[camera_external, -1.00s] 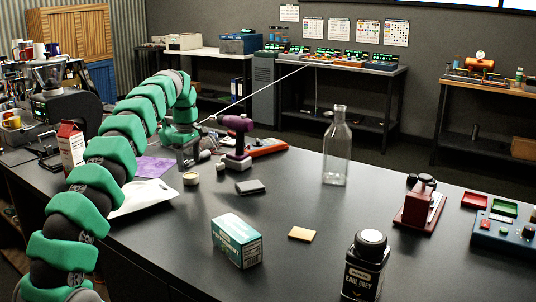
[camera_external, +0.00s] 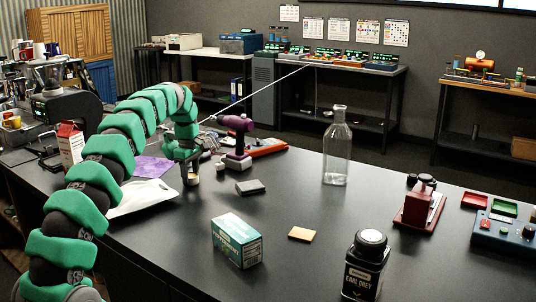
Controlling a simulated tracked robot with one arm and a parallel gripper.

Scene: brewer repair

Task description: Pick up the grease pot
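The upper part of the pot is partly hidden by the fingers. The pot still appears to be on the table. At this size I cannot tell whether the fingers are closed on it or apart.
A purple drill (camera_external: 236,140) stands close at the right, with a dark grey block (camera_external: 250,187) in front of it. A green box (camera_external: 236,240) and glass bottle (camera_external: 337,150) stand farther right.

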